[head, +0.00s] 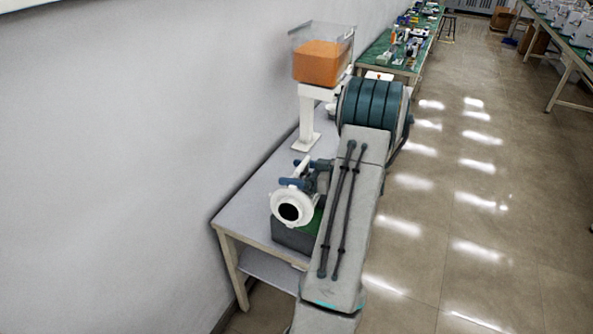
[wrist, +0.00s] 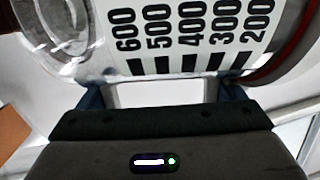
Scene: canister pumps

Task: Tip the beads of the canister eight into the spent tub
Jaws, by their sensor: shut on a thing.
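My gripper (head: 304,178) is shut on a clear canister (wrist: 195,42), its dark blue fingers on either side of the body. In the wrist view the canister lies across the picture, with a white label numbered 200 to 600 and a red ring at its right end. In the head view a white round end with a dark centre (head: 290,212) faces the camera beside my gripper. No number eight and no beads in the canister can be made out. A dark box with green on top (head: 296,237) sits on the table below; I cannot tell whether it is the spent tub.
The white table (head: 244,218) stands against the wall. On it, a white stand (head: 307,120) carries a clear bin of orange material (head: 321,62). My arm hides the table's right side. Farther back is a green bench (head: 377,50) with small items. The floor at right is open.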

